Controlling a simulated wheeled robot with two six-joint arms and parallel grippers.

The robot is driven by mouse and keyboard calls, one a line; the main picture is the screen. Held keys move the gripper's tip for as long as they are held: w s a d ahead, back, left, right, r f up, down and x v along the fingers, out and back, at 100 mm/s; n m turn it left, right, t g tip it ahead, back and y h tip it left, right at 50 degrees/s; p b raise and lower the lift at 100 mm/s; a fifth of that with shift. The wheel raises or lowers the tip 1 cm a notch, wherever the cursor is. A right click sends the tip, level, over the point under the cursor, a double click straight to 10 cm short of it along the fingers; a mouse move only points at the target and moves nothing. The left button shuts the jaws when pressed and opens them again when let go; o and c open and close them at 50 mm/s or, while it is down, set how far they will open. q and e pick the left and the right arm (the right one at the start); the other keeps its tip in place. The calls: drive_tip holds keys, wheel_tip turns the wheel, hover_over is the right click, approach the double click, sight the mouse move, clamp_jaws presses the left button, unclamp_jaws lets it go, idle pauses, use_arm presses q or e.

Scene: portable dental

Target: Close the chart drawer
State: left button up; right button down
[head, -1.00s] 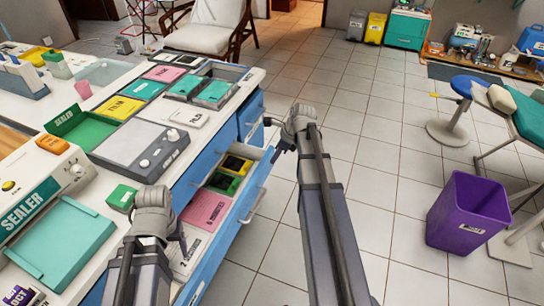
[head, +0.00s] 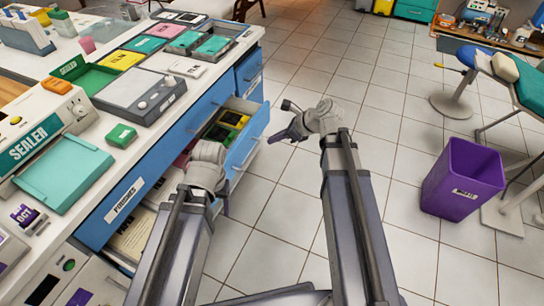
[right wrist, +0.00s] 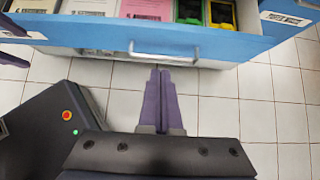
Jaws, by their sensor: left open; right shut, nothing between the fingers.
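The chart drawer (head: 243,152) is blue-fronted and stands open from the blue cabinet, with folders and yellow and black items inside. The right wrist view shows its pale bar handle (right wrist: 165,53) and a row of white, pink, black, yellow and green contents. My right gripper (head: 284,130) is shut and empty, out in front of the drawer; its purple fingers (right wrist: 162,100) point at the handle, apparently short of it. My left gripper (head: 226,204) is open beside the drawer's near end, partly hidden by its wrist. Its fingers also show at the left edge of the right wrist view (right wrist: 12,45).
The white counter (head: 150,137) above the cabinet holds a sealer (head: 40,133), trays and boxes. A purple waste bin (head: 462,180) stands to the right. The tiled floor between is clear.

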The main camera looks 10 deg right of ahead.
drive_tip(key=b, duration=0.7)
approach(239, 148)
wheel_tip(239, 148, down, 4)
drive_tip(key=w+a, duration=0.1)
drive_tip(key=a, duration=0.1)
use_arm(q)
wheel_tip(239, 148, down, 8)
drive_tip(key=shift+s+d+r, duration=0.2)
drive_tip(key=shift+d+r, duration=0.05)
drive_tip(key=shift+d, duration=0.2)
use_arm(e)
drive_tip(key=shift+w+a, duration=0.6)
drive_tip(key=w+a, duration=0.7)
drive_tip(key=a, duration=0.3)
drive_tip(key=shift+w, duration=0.3)
